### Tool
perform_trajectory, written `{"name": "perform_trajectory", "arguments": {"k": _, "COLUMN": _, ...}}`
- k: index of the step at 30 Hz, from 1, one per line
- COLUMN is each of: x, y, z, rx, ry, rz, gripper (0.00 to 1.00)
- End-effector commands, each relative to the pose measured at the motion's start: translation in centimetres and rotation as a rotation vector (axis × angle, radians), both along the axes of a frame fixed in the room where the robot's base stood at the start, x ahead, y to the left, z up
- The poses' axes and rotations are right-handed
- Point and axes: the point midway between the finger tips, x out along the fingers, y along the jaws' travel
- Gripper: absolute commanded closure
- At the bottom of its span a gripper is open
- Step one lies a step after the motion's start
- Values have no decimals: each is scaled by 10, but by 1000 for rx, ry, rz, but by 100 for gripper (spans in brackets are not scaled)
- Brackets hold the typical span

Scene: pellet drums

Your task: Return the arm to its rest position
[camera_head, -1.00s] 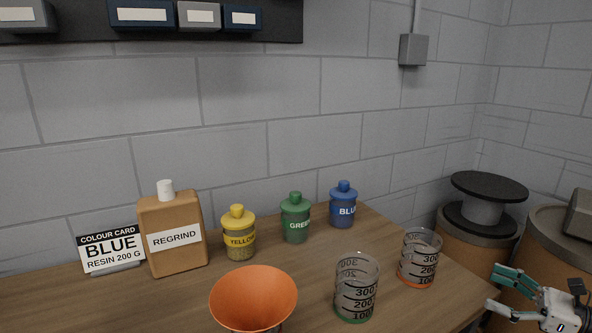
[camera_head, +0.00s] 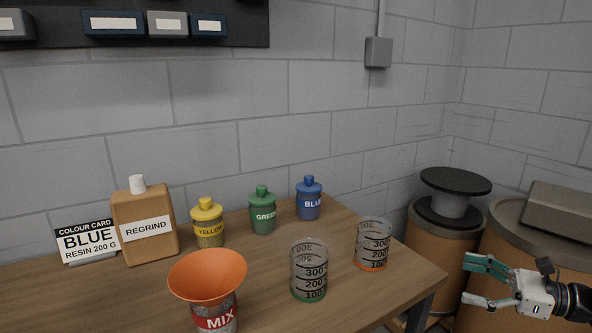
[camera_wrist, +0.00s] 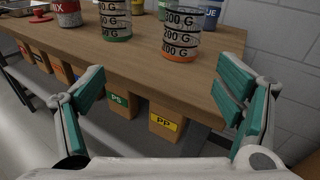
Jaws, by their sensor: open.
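My gripper (camera_head: 478,283) is at the lower right in the head view, off the right end of the table (camera_head: 428,277) and in front of the drums. Its fingers are spread with nothing between them. In the wrist view my gripper (camera_wrist: 160,105) has its two teal-padded fingers wide apart, facing the table's edge (camera_wrist: 190,82). The cup with the orange base (camera_wrist: 181,38) stands on the table beyond the fingers, apart from them. The rest of my arm is mostly out of the picture.
On the table stand the cup with the green base (camera_head: 308,272), orange funnel (camera_head: 208,275), REGRIND bottle (camera_head: 145,229), yellow (camera_head: 208,224), green (camera_head: 262,211) and blue (camera_head: 308,199) jars, and colour card (camera_head: 87,242). Drums (camera_head: 440,240) stand at right. Labelled bins (camera_wrist: 165,122) sit under the table.

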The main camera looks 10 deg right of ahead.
Motion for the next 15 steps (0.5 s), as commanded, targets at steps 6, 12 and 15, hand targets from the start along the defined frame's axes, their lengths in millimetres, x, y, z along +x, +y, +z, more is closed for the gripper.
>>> {"name": "perform_trajectory", "arguments": {"k": 6, "x": 2, "y": 41, "z": 25, "rx": -120, "ry": 5, "rz": 130, "gripper": 15}}
{"name": "perform_trajectory", "arguments": {"k": 12, "x": -6, "y": 96, "z": 54, "rx": -298, "ry": -3, "rz": 312, "gripper": 15}}
{"name": "perform_trajectory", "arguments": {"k": 15, "x": -18, "y": 133, "z": 72, "rx": -434, "ry": -21, "rz": 444, "gripper": 15}}
